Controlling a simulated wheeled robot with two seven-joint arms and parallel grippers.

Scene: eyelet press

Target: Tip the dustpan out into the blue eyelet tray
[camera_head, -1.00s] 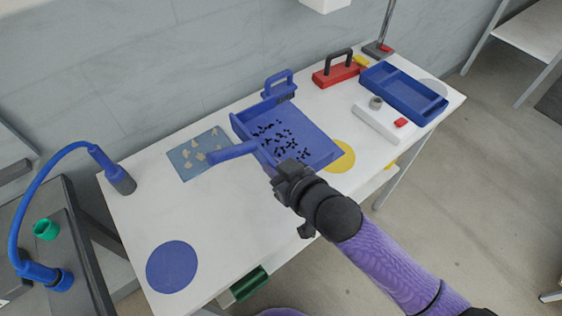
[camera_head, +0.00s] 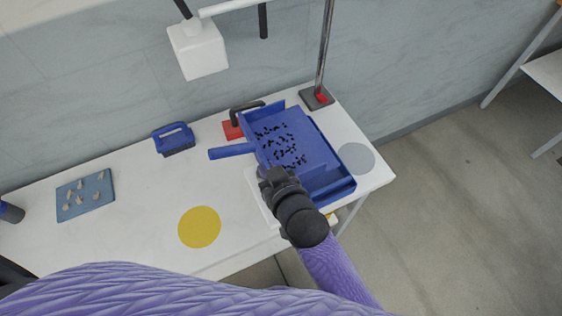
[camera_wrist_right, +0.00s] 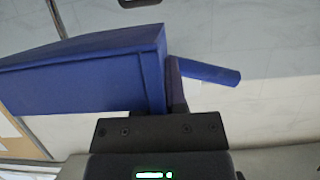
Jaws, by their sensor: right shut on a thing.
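The blue dustpan (camera_head: 312,148), with many small black bits lying in it, is held over the right part of the table. Its handle (camera_head: 231,152) points left. My right gripper (camera_head: 274,180) is shut on the dustpan's near side; the dustpan also shows in the right wrist view (camera_wrist_right: 80,80). The blue eyelet tray (camera_head: 340,190) lies below the dustpan, which hides most of it; its right and near edges show. The dustpan looks about level, and the bits are still in it.
A blue-handled brush (camera_head: 174,139) stands at the back. A red block with a dark handle (camera_head: 232,130) is partly hidden behind the dustpan. A lamp post base (camera_head: 316,98) stands behind the tray. A yellow disc (camera_head: 199,227) and a grey disc (camera_head: 357,158) lie flat.

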